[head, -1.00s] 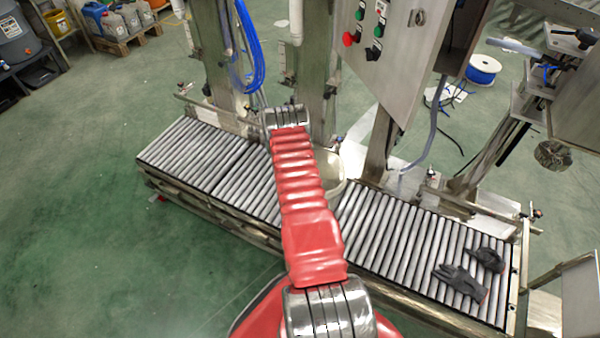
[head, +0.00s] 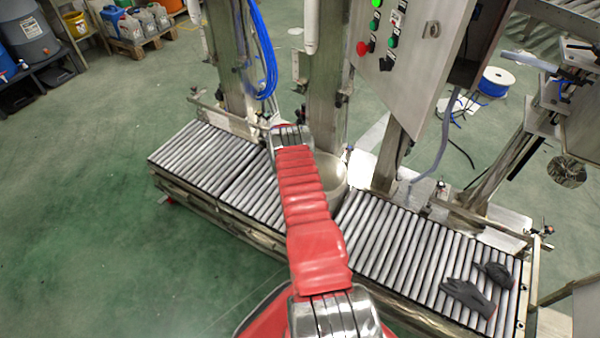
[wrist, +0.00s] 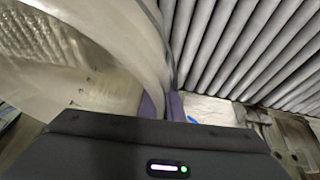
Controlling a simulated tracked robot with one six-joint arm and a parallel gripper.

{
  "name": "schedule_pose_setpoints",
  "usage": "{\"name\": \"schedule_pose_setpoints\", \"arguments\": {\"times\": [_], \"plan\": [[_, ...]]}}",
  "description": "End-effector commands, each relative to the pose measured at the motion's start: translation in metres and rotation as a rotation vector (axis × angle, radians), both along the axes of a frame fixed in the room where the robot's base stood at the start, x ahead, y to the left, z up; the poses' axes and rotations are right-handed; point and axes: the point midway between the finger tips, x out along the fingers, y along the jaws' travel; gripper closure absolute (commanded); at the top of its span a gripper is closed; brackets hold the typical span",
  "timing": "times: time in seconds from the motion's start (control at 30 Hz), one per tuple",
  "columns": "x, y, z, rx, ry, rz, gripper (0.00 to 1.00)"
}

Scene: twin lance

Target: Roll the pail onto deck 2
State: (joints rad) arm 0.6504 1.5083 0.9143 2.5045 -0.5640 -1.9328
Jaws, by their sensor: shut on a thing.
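The pail (head: 335,178) is a pale, translucent tub at the middle of the roller line, mostly hidden behind my red arm in the head view. In the wrist view its curved wall and rim (wrist: 140,35) fill the left side. My gripper (wrist: 162,104) is shut on the pail's wall at the rim; its purple fingertips show one on each side. The roller decks run left (head: 195,155) and right (head: 420,250) of the pail. I see no number on them, so I cannot tell which is deck 2. The pail's base is hidden.
Dark gloves (head: 470,297) lie on the right rollers near the far right end. A grey control box (head: 415,65) and steel posts (head: 328,80) stand behind the line. Blue hoses (head: 262,50) hang at the back. Green floor (head: 90,220) is clear at left.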

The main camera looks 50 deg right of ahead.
Motion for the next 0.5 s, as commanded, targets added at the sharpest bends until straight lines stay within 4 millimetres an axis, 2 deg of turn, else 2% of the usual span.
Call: {"name": "schedule_pose_setpoints", "arguments": {"times": [0.03, 0.2, 0.23, 0.5], "plan": [[-0.0044, 0.0021, -0.0053, 0.006, 0.006, -0.002, 1.0], [-0.0048, 0.0022, -0.0057, 0.006, 0.007, -0.002, 1.0], [-0.0049, 0.0023, -0.0058, 0.006, 0.007, -0.002, 0.92], [-0.0028, 0.0011, -0.0029, 0.003, 0.004, -0.002, 0.73]]}}
